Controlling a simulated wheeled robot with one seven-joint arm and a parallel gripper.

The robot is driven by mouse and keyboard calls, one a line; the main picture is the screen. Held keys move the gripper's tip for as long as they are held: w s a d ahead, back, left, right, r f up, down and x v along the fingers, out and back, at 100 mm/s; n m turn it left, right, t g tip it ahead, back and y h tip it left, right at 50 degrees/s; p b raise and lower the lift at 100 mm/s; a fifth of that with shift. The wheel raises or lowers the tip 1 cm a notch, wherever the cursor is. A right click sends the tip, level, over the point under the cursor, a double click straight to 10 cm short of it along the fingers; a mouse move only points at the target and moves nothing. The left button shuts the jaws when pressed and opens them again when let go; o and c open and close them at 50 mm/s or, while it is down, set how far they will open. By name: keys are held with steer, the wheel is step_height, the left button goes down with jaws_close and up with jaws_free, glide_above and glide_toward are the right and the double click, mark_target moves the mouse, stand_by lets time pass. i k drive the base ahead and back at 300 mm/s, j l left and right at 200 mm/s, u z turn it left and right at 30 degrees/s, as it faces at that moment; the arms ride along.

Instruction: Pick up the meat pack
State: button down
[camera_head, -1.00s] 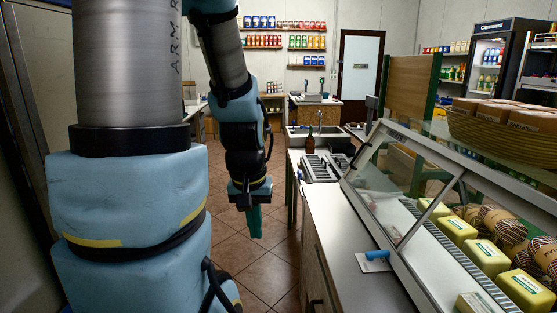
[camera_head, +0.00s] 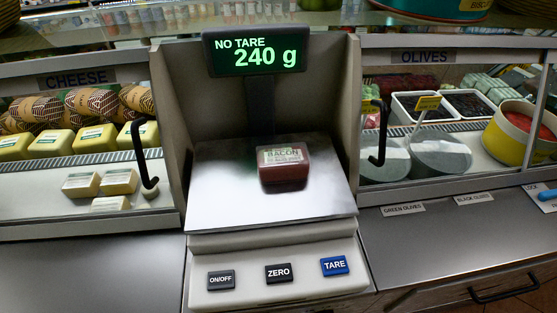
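The meat pack (camera_head: 284,166) is a small dark red block with a pale label reading "BACON". It lies flat on the metal plate of the scale (camera_head: 215,205), slightly right of the plate's middle. The scale's green display (camera_head: 256,53) reads "NO TARE" and "240 g". My gripper is not in the current head view, so its state and its distance from the pack are not shown.
Tall grey side walls flank the scale plate. A cheese case (camera_head: 100,205) stands on the left and an olives case (camera_head: 455,175) on the right, each with a black hooked handle. ON/OFF, ZERO and TARE buttons (camera_head: 334,266) line the scale's front. The steel counter (camera_head: 440,240) is mostly clear.

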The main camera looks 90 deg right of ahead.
mark_target(290, 162)
steer(key=i+j+z, duration=0.1)
steer(key=j, duration=0.2)
steer(key=i+j+z, duration=0.1)
steer(key=j, duration=0.25)
steer(key=z, duration=1.35)
